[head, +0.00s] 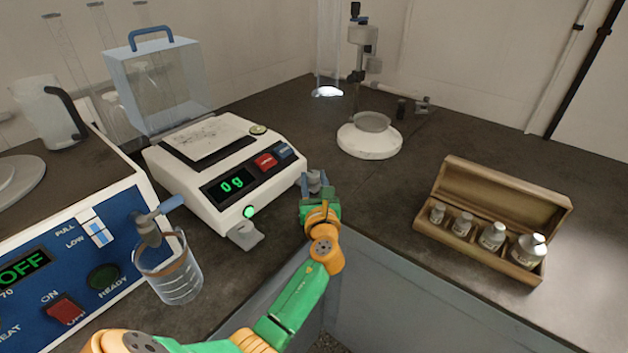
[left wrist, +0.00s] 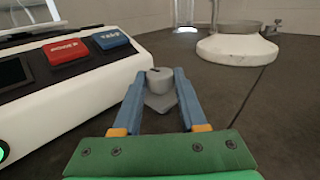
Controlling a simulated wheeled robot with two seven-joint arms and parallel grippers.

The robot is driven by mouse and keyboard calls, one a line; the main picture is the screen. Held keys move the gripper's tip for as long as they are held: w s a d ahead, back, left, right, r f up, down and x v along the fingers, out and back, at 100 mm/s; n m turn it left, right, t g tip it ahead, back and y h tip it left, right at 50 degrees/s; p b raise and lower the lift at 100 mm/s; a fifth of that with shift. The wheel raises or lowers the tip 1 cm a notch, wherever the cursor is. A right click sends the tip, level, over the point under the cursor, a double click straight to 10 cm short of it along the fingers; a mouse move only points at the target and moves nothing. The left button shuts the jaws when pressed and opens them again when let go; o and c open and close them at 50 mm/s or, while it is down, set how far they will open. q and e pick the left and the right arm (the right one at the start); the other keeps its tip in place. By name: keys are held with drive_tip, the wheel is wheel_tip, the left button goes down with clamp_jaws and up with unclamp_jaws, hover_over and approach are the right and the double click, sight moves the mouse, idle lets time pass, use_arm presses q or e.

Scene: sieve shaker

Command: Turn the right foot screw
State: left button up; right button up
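The white balance (head: 225,170) shows "0 g" on its display. Its right foot screw (head: 314,182) is a grey knob on a grey tab at the near right corner. The left foot screw (head: 246,235) sits at the front corner. My left gripper (head: 316,190) is at the right foot screw. In the left wrist view, the grey knob (left wrist: 160,80) stands between the two blue fingertips (left wrist: 160,76), with no clear gap on either side. Whether the fingers press on it cannot be told. My right gripper is not in view.
A glass beaker (head: 175,272) stands before the balance, beside the blue control panel (head: 75,255). A wooden box (head: 495,212) of metal weights is at the right. A white round-based stand (head: 369,140) is behind. Dark bench top between them is clear.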

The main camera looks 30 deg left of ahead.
use_arm(q)
clamp_jaws()
drive_tip(key=n+g+y+b, duration=0.2)
drive_tip(key=b, duration=0.1)
drive_tip(key=n+g+y+b, duration=0.1)
drive_tip(key=g, duration=0.1)
drive_tip(key=shift+w+d+f+n+y+b, duration=0.2)
drive_tip(key=shift+f+n+y+b, duration=0.05)
drive_tip(key=shift+n+y+b, duration=0.05)
drive_tip(key=shift+r+g, duration=0.1)
drive_tip(key=shift+g, duration=0.3)
drive_tip(key=shift+r+n+y, duration=0.15)
drive_tip(key=shift+n+y, duration=0.15)
drive_tip(key=o, duration=0.9)
unclamp_jaws()
drive_tip(key=v, duration=0.7)
